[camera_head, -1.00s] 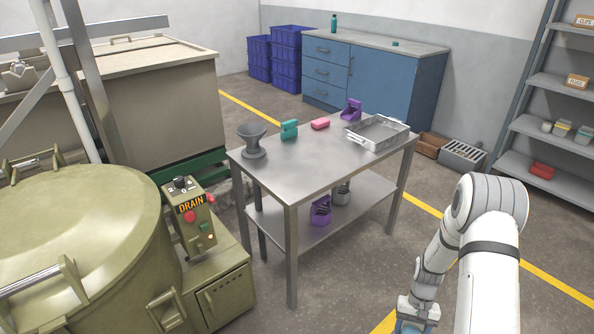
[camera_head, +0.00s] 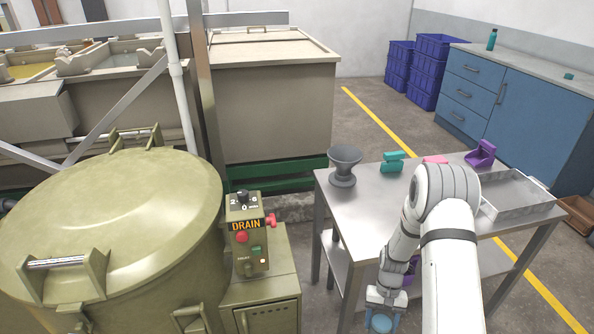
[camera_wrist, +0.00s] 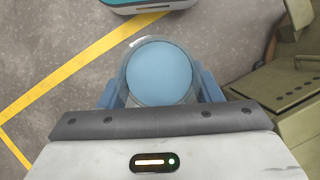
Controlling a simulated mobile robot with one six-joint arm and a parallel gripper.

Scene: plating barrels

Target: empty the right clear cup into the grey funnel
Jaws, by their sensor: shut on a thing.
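The grey funnel (camera_head: 344,166) stands upright at the left end of the metal table. My gripper (camera_head: 382,318) is low in front of the table, well to the right of and nearer than the funnel. In the wrist view my gripper (camera_wrist: 161,92) is shut on a round clear cup (camera_wrist: 128,68), one blue finger on each side. Light blue contents (camera_wrist: 160,66) fill most of the cup's opening. The cup also shows in the head view (camera_head: 381,323), at the bottom edge, where its contents look blue. It looks about upright.
The metal table (camera_head: 375,205) holds a teal item (camera_head: 392,162), a pink item (camera_head: 434,160), a purple scoop (camera_head: 481,153) and a metal tray (camera_head: 520,195). A drain control box (camera_head: 246,236) and a large olive barrel (camera_head: 110,220) stand to the left.

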